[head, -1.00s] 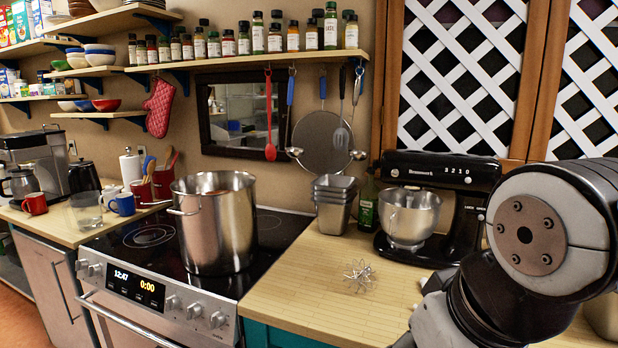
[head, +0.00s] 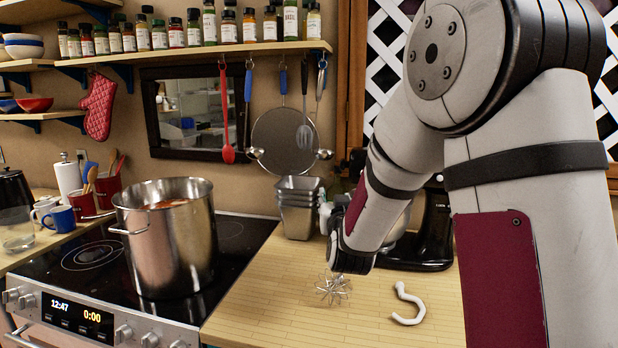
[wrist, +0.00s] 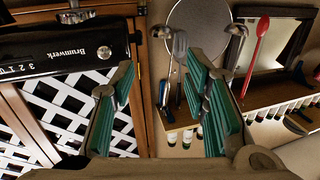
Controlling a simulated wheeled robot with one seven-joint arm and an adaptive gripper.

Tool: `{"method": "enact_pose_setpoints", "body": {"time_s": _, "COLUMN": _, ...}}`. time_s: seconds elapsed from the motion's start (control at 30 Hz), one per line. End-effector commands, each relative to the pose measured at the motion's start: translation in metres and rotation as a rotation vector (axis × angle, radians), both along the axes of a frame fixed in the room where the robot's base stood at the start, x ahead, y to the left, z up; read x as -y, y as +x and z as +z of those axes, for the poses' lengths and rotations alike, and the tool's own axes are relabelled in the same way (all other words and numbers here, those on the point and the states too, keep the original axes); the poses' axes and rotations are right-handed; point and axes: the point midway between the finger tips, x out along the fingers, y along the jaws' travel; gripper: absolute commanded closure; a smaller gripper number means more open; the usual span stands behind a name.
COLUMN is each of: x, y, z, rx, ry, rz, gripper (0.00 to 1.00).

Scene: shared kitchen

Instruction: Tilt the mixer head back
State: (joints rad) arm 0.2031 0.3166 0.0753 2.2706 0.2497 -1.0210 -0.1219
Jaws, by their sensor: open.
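The black stand mixer (head: 437,232) stands on the wooden counter, mostly hidden behind my arm in the head view; part of its stand and base show. In the wrist view its black head (wrist: 60,50) appears upside down at the upper left, with lettering and a round silver knob. My gripper (wrist: 162,72) is open, its green-padded fingers apart with nothing between them. The mixer head is left of the fingers in that view, and no contact shows. In the head view my arm hides most of the gripper.
A wire whisk (head: 333,288) and a white dough hook (head: 407,303) lie on the counter (head: 290,325) in front. Stacked metal tins (head: 298,205) stand at the back. A large steel pot (head: 167,240) is on the stove. Utensils hang on the wall behind.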

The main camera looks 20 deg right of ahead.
Motion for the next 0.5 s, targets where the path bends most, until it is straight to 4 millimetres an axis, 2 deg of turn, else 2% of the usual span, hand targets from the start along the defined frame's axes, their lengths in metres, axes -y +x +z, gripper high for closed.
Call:
{"method": "enact_pose_setpoints", "body": {"time_s": 0.03, "x": 0.013, "y": 0.006, "z": -0.011, "rx": 0.043, "ry": -0.021, "rz": -0.037, "gripper": 0.58}}
{"method": "enact_pose_setpoints", "body": {"time_s": 0.2, "x": 0.046, "y": 0.006, "z": -0.028, "rx": 0.207, "ry": -0.112, "rz": -0.152, "gripper": 0.58}}
{"method": "enact_pose_setpoints", "body": {"time_s": 0.33, "x": 0.061, "y": -0.002, "z": -0.036, "rx": 0.290, "ry": -0.170, "rz": -0.214, "gripper": 0.58}}
{"method": "enact_pose_setpoints", "body": {"time_s": 0.5, "x": 0.068, "y": -0.008, "z": -0.040, "rx": 0.342, "ry": -0.208, "rz": -0.250, "gripper": 0.58}}
